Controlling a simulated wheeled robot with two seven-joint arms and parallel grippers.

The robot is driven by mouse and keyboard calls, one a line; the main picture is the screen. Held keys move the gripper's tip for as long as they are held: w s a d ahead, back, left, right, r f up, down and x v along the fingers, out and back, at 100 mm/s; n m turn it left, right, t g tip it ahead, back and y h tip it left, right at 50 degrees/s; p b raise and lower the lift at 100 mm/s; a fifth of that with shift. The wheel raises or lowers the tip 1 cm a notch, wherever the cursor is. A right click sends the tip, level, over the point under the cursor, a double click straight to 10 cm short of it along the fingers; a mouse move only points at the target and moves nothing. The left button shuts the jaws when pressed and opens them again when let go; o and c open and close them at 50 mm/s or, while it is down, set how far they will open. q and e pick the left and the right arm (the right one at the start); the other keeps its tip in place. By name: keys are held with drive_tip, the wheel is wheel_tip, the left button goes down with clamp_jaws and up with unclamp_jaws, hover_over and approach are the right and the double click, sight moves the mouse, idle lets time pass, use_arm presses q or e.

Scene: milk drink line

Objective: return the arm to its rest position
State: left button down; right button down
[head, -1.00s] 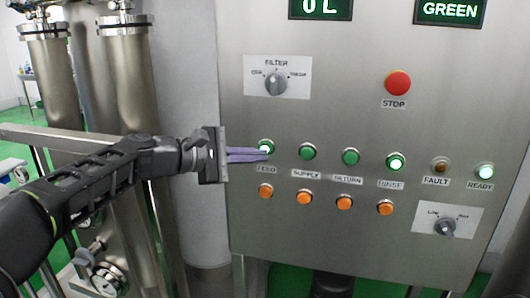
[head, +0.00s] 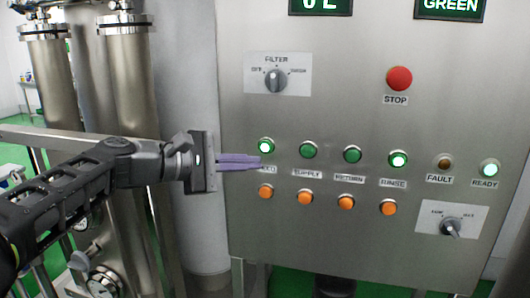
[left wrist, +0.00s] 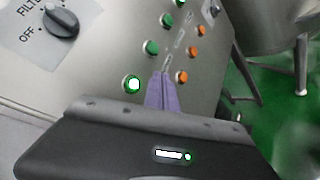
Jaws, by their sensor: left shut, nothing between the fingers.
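My left gripper (head: 260,162) comes in from the left in the head view. Its purple fingers are shut and empty, and they also show in the left wrist view (left wrist: 162,76). The fingertips are in front of the panel, just below the lit green FEED button (head: 266,146), partly covering its label. In the left wrist view the lit FEED button (left wrist: 133,84) is left of the fingers. I cannot tell how far the tips are from the panel. My right gripper is not in view.
The steel control panel (head: 370,115) carries a FILTER knob (head: 276,80), a red STOP button (head: 399,78), green and orange buttons, and a second knob (head: 450,228). RINSE (head: 398,160) and READY (head: 489,169) are lit. Steel cylinders (head: 125,85) and a rail (head: 50,136) stand near my left arm.

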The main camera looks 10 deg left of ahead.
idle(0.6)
use_arm(q)
drive_tip(key=w+a+f+m+y, duration=0.1)
drive_tip(key=w+a+f+y, duration=0.25)
drive_tip(key=f, duration=0.45)
drive_tip(key=w+a+f+y, duration=0.2)
drive_tip(key=a+f+y, duration=0.15)
drive_tip(key=f, duration=0.45)
wheel_tip(320, 180, down, 21)
drive_tip(key=s+m+g+y, duration=0.1)
drive_tip(key=s+m+g, duration=0.1)
drive_tip(key=s+m, duration=0.15)
drive_tip(key=s+d+f+m+g, duration=0.1)
drive_tip(key=s+d+f+m, duration=0.15)
drive_tip(key=s+f, duration=0.45)
drive_tip(key=s+d+f+m+g, duration=0.2)
drive_tip(key=s+d+f, duration=0.15)
drive_tip(key=f, duration=0.65)
drive_tip(key=s+d+f+m+g, duration=0.1)
drive_tip(key=s+d+f, duration=0.2)
drive_tip(key=s, duration=0.4)
drive_tip(key=s+d+f+m+g, duration=0.1)
drive_tip(key=s+d+f+g, duration=0.1)
drive_tip(key=s+f, duration=0.3)
drive_tip(key=s+d+f+m+g, duration=0.1)
drive_tip(key=s+d+f+m, duration=0.1)
drive_tip(key=s+d, duration=0.3)
drive_tip(key=s+f, duration=0.1)
drive_tip(key=s, duration=0.3)
drive_tip(key=shift+f+g+h, duration=0.4)
